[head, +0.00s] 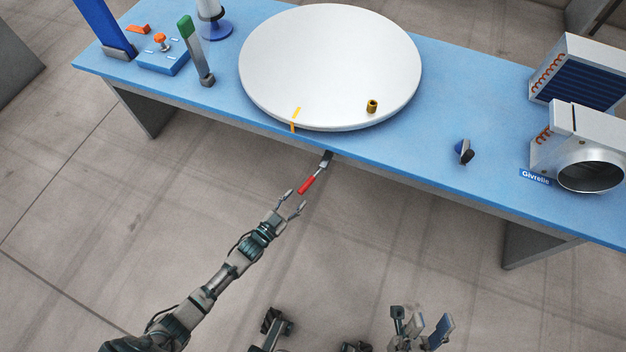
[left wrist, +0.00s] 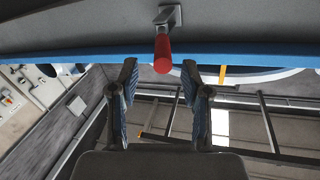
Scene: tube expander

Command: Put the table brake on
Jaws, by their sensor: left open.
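The table brake is a lever with a red handle (head: 307,185) on a metal stem, fixed by a dark bracket (head: 326,158) under the front edge of the blue table. The white round turntable (head: 330,60) lies above it. My left gripper (head: 294,201) is open, just short of the handle's free end and in line with it. In the left wrist view the red handle (left wrist: 162,55) points toward the gap between the open fingertips (left wrist: 160,76), with nothing gripped. My right gripper (head: 421,322) is low in the head view, its fingers apart, empty and away from the table.
A brass fitting (head: 372,106) sits on the turntable. A yellow mark (head: 296,113) on the disc lies near another at its rim. A green-handled lever (head: 186,32) and control box (head: 164,60) stand left; a finned unit and duct (head: 590,172) stand right. Floor before the table is clear.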

